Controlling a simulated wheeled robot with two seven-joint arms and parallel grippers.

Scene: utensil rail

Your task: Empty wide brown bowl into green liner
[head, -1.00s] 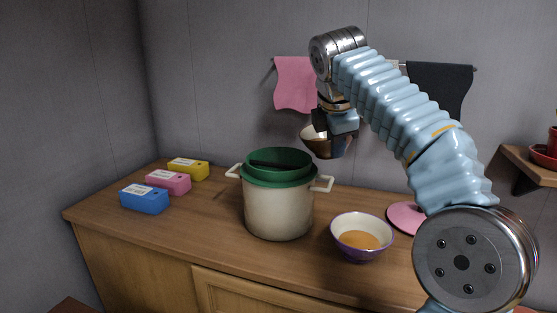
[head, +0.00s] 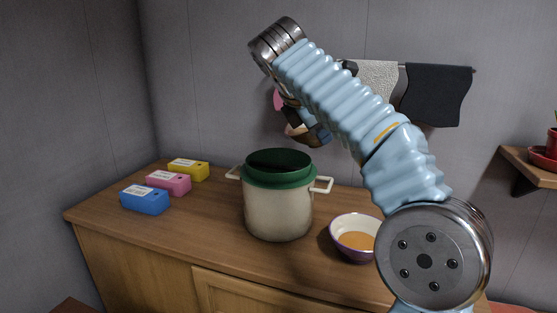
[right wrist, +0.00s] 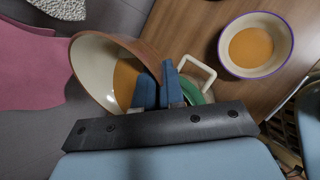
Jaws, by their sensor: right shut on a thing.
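The wide brown bowl (right wrist: 92,75), cream inside, holds an orange-brown content (right wrist: 126,82) in the right wrist view. My right gripper (right wrist: 158,88) is shut on its rim. In the head view the bowl (head: 296,130) hangs in the air above and slightly right of the pot, mostly hidden by my gripper and arm; its tilt is hard to judge. The green liner (head: 279,178) sits in a cream two-handled pot (head: 278,214) on the counter, its opening facing up and dark inside. A sliver of the liner shows in the right wrist view (right wrist: 208,97). My left gripper is out of view.
A purple-rimmed bowl (head: 343,228) with orange content stands right of the pot. Blue (head: 145,200), pink (head: 168,183) and yellow (head: 188,170) boxes stand left. Pale (head: 377,80) and black (head: 437,95) towels hang on the rail behind. A shelf (head: 530,170) is at right.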

